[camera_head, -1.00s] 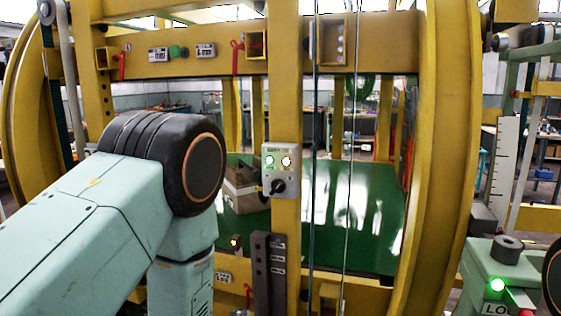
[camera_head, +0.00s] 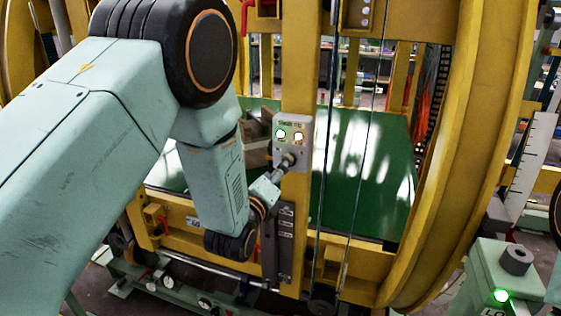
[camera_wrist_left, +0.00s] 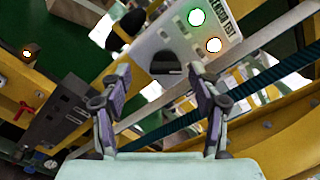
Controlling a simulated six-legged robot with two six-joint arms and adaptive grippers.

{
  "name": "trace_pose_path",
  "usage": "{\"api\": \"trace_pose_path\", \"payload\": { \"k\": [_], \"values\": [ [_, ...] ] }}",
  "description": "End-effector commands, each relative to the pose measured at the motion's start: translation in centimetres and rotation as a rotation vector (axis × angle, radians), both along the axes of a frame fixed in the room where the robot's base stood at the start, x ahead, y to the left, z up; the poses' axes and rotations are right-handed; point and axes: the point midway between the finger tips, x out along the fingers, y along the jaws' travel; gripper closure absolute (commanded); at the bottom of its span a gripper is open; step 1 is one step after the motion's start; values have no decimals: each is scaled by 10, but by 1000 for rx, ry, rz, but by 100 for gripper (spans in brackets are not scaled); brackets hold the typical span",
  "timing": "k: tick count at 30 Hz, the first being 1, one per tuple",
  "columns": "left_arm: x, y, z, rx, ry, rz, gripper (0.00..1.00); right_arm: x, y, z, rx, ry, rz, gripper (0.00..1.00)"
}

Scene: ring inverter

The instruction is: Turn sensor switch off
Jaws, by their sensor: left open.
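The sensor switch is a small grey box (camera_head: 305,128) on a yellow upright post, with a green light and a whitish light both lit. My left gripper (camera_head: 288,161) is at the lower part of this box and hides its black knob in the head view. In the left wrist view, the box (camera_wrist_left: 176,42) shows its dark knob (camera_wrist_left: 166,64) between and beyond the open fingers of my left gripper (camera_wrist_left: 158,72). Contact cannot be told. The knob's exact angle is hard to read. My right gripper is not in view.
The yellow ring frame (camera_head: 470,150) curves round on the right. Thin vertical cables run just right of the post. A dark slotted bracket (camera_head: 285,240) is below the box. A green pedestal (camera_head: 490,275) with a lit green button stands at lower right.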

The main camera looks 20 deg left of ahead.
Motion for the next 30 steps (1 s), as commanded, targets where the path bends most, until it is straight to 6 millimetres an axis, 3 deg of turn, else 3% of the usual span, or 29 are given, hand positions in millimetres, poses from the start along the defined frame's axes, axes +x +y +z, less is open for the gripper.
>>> {"api": "trace_pose_path", "payload": {
  "k": [9,19,30],
  "values": [
    [31,-2,0,0,0,0,38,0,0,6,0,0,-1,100],
    [36,-2,0,0,1,0,38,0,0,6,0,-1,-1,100],
    [36,-2,0,0,1,-2,68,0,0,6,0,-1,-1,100]
  ]
}}
